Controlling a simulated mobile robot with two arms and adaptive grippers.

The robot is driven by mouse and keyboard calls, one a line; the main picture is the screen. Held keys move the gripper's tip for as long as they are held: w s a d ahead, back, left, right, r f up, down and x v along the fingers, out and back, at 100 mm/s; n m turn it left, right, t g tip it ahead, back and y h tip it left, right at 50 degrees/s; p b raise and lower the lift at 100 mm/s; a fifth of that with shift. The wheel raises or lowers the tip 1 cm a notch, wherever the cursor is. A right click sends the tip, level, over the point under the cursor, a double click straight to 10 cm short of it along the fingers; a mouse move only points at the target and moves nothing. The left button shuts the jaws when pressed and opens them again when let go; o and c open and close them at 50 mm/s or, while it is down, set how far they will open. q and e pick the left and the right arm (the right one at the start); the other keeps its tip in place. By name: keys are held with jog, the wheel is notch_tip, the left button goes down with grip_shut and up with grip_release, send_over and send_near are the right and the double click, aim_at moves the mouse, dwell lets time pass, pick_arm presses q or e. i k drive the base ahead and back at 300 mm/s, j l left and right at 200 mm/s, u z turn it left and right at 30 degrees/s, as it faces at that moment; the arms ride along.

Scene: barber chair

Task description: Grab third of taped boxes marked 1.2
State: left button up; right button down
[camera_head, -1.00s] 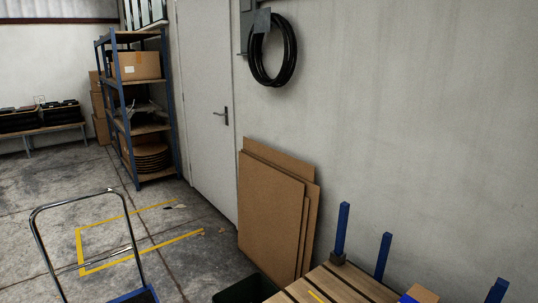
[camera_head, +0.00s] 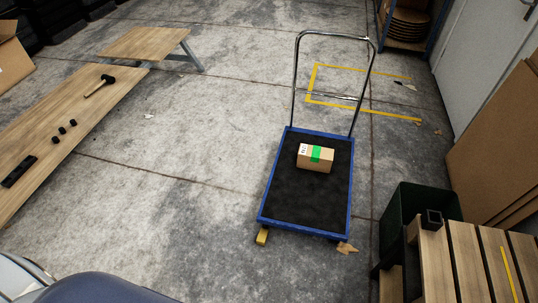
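One taped cardboard box (camera_head: 314,158) with a green tape strip and a white label lies on the black deck of the blue-edged cart (camera_head: 305,205), towards its handle end. The label's print is too small to read. No other taped box with green tape shows now. Neither of my grippers is in view.
A slatted wooden table (camera_head: 465,265) stands at the lower right, beside a dark green bin (camera_head: 405,215). A long wooden bench (camera_head: 60,140) on the left bears a mallet (camera_head: 100,85) and small black parts. Flat cardboard sheets (camera_head: 500,150) lean at the right. Floor between bench and cart is clear.

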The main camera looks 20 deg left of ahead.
aim_at(310, 157)
jog(key=i+j+u, duration=0.2)
jog(key=j+u, duration=0.2)
jog(key=j, duration=0.15)
jog(key=i+j+u, duration=0.75)
jog(key=j, duration=0.2)
jog(key=i+j+u, duration=0.4)
jog(key=i+z, duration=0.3)
jog(key=i+j+z, duration=0.3)
jog(key=i, duration=0.2)
jog(key=i+l, duration=0.05)
jog(key=l, duration=0.05)
